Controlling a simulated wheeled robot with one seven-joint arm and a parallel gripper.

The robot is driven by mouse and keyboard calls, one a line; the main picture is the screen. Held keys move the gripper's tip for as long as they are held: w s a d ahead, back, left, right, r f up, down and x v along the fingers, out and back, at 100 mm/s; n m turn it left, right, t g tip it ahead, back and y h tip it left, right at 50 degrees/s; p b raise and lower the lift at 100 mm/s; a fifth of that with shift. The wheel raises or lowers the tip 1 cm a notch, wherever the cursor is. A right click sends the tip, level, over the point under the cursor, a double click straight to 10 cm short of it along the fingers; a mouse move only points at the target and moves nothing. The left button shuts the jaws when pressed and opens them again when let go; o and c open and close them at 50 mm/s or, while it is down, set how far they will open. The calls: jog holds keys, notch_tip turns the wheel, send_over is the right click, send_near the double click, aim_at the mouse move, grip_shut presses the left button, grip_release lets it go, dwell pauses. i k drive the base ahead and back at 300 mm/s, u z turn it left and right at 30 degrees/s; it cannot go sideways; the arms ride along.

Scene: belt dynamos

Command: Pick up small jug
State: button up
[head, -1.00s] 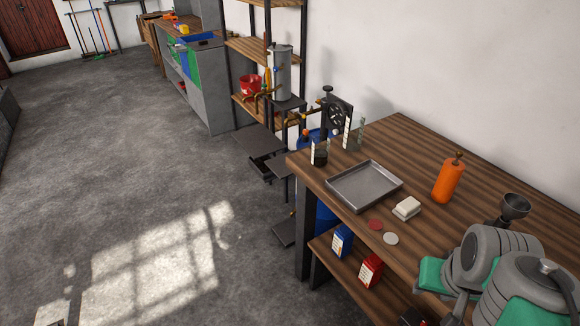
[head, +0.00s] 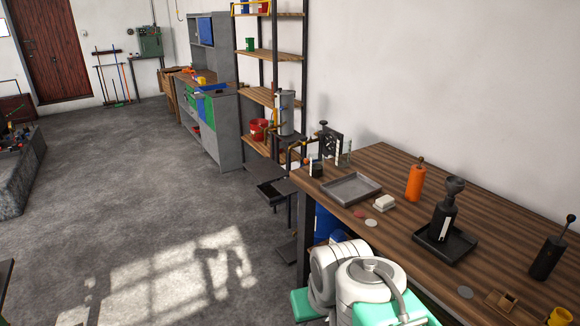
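I cannot pick out the small jug with certainty. A small yellow vessel (head: 561,317), cut off by the lower right corner, stands on the wooden table (head: 385,165); too little of it shows to tell whether it is a jug. Small dark and clear containers (head: 316,168) stand at the table's far left corner. My folded white and green arm shows at the bottom centre, in front of the table. My gripper is not visible in this view.
Shelves (head: 272,55) stand behind.

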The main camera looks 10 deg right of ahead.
aim_at(317, 161)
jog(key=u, duration=0.7)
jog(key=i, duration=0.85)
jog(key=u, duration=0.5)
jog(key=i, duration=0.85)
jog(key=z, duration=0.95)
jog(key=i, duration=0.7)
jog(key=z, duration=0.85)
jog(key=i, duration=0.55)
